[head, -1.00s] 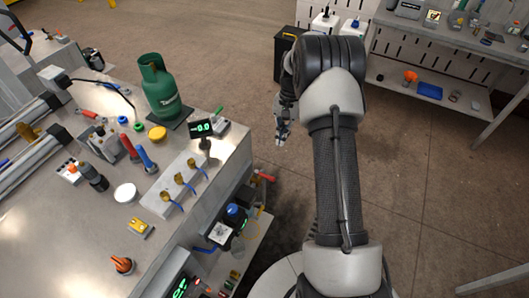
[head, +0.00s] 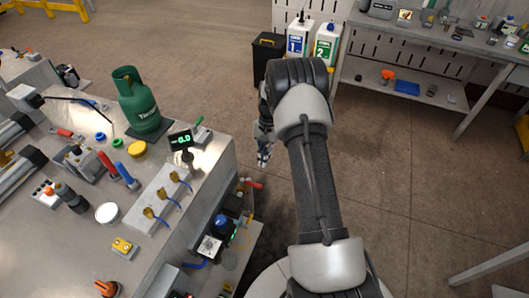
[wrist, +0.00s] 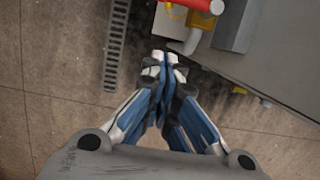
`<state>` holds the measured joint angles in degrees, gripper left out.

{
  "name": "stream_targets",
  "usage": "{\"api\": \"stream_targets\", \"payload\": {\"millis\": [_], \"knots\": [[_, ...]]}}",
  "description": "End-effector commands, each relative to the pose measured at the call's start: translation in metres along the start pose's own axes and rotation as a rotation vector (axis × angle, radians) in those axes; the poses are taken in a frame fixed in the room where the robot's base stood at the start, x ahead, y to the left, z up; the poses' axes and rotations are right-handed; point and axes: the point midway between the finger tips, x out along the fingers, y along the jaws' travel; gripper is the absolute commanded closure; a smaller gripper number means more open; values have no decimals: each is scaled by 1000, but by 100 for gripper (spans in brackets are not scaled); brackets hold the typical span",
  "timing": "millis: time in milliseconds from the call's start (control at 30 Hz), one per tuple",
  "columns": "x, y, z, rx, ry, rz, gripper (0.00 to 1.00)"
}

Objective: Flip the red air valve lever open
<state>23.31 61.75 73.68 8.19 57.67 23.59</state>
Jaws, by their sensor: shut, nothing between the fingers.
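The red air valve lever (head: 252,183) sticks out from the right side of the steel workbench, below its top. In the wrist view the red lever (wrist: 203,4) is at the top edge, partly cut off, beside a yellow fitting and a pale pipe. My gripper (head: 264,160) is in the air just beyond and a little right of the lever in the head view. In the wrist view my gripper (wrist: 163,62) has its blue and white fingers together, with nothing between them. A gap shows between fingertips and lever, so they look apart.
A lower shelf holds a blue-capped device (head: 220,223). Open floor (head: 400,190) is on the right. A floor grate (wrist: 116,45) shows in the wrist view.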

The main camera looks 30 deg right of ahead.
Motion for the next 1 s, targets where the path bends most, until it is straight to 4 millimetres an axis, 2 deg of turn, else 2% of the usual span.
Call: {"api": "stream_targets", "payload": {"millis": [33,100,200,333,500,1000], "knots": [[15,0,0,-1,-1,1,100],[31,0,0,-1,-1,1,100],[44,-1,3,-3,1,0,100],[42,0,22,-2,1,0,100],[42,-1,36,-1,2,-1,100],[42,0,40,3,2,-1,100]]}}
